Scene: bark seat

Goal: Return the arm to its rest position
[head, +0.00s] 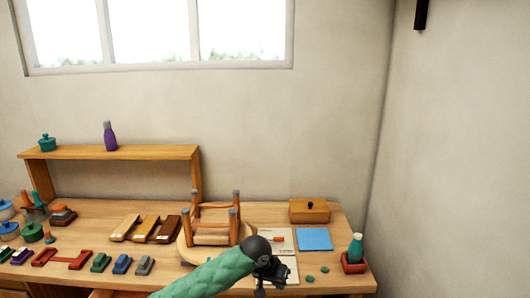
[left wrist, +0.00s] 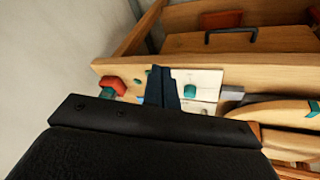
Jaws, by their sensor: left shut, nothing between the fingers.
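My left arm, in a green sleeve, reaches in from the bottom of the head view. Its black left gripper (head: 270,277) is over the front right part of the wooden workbench (head: 335,218), in front of the white sheets. In the left wrist view the dark fingers of the left gripper (left wrist: 161,88) are together with nothing between them. An upturned wooden stool (head: 212,236) with its legs up stands on the bench to the left of the gripper. My right gripper does not show in either view.
A blue square (head: 314,239), a wooden box (head: 309,210) and a teal bottle in a red tray (head: 354,263) are at the bench's right. Small green pieces (head: 310,278) lie near the gripper. Several coloured blocks (head: 122,264) line the front left. A raised shelf (head: 110,153) stands behind.

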